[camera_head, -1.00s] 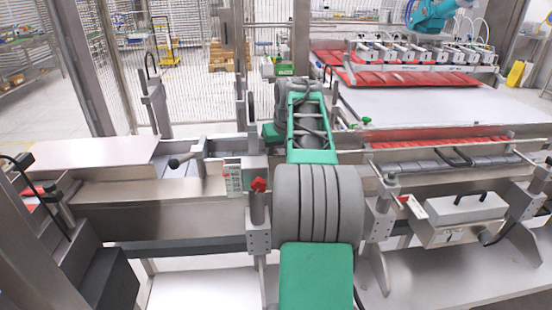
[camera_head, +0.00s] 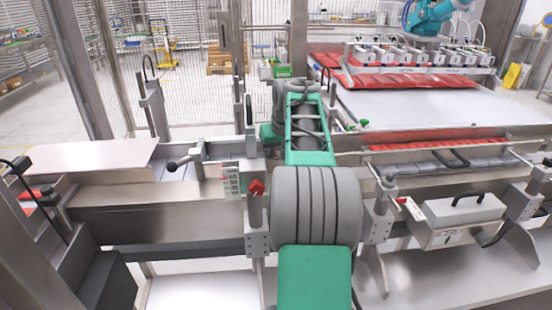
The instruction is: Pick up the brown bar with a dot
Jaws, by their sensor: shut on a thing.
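I cannot make out a brown bar with a dot in the head view. My green and grey arm (camera_head: 316,280) reaches forward over the middle of the steel conveyor line. My gripper is not visible. The far end of my arm, near the grey joint (camera_head: 290,92), hides what lies behind it.
Red packs (camera_head: 430,146) lie in the conveyor at right. A vacuum picker (camera_head: 420,58) on a teal robot arm (camera_head: 435,12) is over more red packs at the back right. A white belt (camera_head: 430,105) is bare. Metal posts and rails surround my arm.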

